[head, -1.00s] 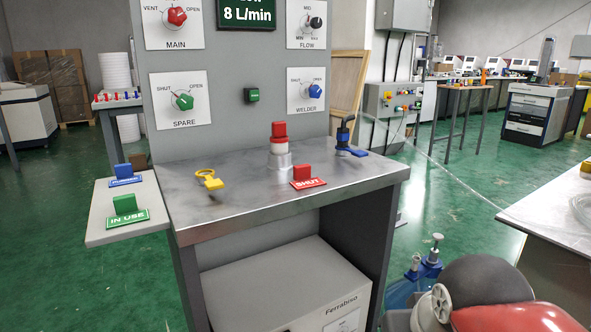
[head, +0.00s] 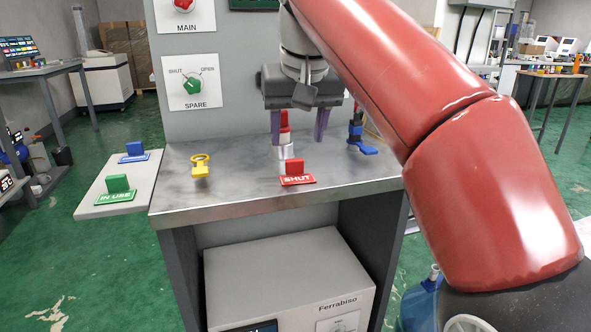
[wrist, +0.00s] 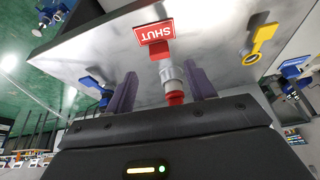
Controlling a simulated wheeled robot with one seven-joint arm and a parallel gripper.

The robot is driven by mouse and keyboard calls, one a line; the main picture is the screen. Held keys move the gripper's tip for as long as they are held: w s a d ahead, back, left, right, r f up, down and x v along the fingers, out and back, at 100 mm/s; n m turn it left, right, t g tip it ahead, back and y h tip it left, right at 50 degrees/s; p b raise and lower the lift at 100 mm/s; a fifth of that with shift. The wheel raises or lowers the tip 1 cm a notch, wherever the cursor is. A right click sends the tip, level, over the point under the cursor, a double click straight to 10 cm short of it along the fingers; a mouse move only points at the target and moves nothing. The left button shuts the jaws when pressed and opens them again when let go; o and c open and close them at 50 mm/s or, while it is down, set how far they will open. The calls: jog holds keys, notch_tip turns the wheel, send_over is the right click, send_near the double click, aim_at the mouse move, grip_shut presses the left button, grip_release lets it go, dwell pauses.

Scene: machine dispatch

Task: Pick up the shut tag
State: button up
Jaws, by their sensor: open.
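The shut tag (head: 297,175) is a red block on a red plate lettered SHUT, standing near the front edge of the metal bench top (head: 230,206). It also shows in the wrist view (wrist: 155,36), upside down, beyond my fingers. My gripper (head: 298,138) is open and empty, with two purple fingers pointing down above and behind the tag. In the head view the fingers show either side of a red-topped silver cylinder (head: 286,152), which also shows between the fingers in the wrist view (wrist: 171,78). I cannot tell the exact gap to it.
A yellow key-like piece (head: 200,168) lies left of the tag. A blue-and-black valve (head: 358,135) stands behind right. A side shelf (head: 95,208) holds a green IN USE tag (head: 115,190) and a blue tag (head: 134,153). The panel with knobs rises behind the bench.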

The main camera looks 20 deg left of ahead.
aim_at(295, 160)
jog(key=b+x, duration=0.2)
jog(key=x, duration=0.4)
jog(key=shift+f, duration=0.4)
jog(key=c, duration=1)
jog(key=shift+c, duration=0.2)
